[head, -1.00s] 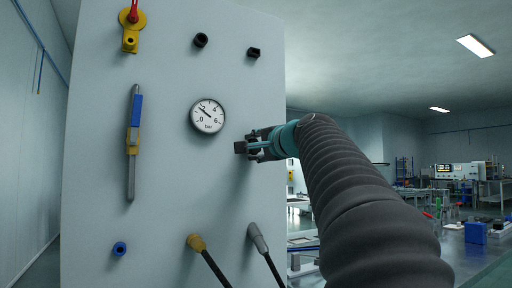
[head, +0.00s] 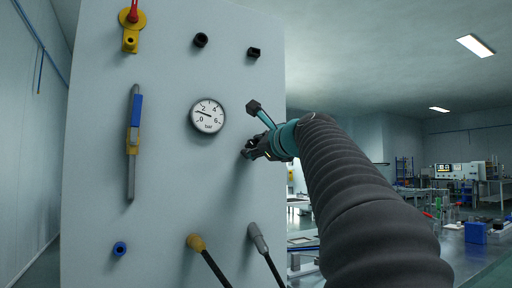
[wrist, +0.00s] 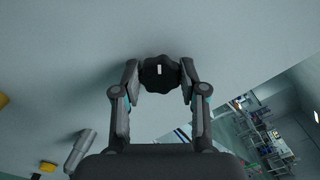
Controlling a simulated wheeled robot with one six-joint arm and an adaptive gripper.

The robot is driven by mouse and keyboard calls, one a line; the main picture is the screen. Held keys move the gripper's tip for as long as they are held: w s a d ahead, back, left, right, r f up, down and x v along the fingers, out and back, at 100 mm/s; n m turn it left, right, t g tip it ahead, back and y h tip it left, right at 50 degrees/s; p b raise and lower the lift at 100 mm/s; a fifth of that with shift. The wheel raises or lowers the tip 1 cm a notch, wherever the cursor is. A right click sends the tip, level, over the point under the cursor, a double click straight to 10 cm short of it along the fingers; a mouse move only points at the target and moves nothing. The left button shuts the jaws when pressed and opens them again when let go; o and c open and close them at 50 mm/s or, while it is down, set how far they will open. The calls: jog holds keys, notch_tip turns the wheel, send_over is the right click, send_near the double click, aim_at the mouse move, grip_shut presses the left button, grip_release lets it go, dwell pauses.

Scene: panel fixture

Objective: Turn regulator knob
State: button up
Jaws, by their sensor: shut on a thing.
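The regulator knob (wrist: 159,73) is black and lobed, with a pale mark on its face, and sits on the grey panel. My gripper (wrist: 160,80) has one finger on each side of the knob and is shut on it. In the head view my gripper (head: 252,150) is at the panel's right side and mostly covers the knob. Left of it is a round white pressure gauge (head: 207,117) marked in bar. Its needle points left, between 0 and 2.
The panel (head: 165,210) also carries a yellow valve with a red handle (head: 131,30), a blue-handled lever (head: 134,140), two black fittings above, a blue fitting (head: 119,249) and two hose connectors (head: 196,242) below. A workshop with benches lies to the right.

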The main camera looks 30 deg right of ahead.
jog(key=m, duration=1.3)
jog(key=shift+d, duration=0.1)
dwell(0.3)
jog(key=o, duration=1.2)
jog(key=shift+c, duration=0.2)
jog(key=s, duration=1.2)
jog(key=shift+d, duration=0.2)
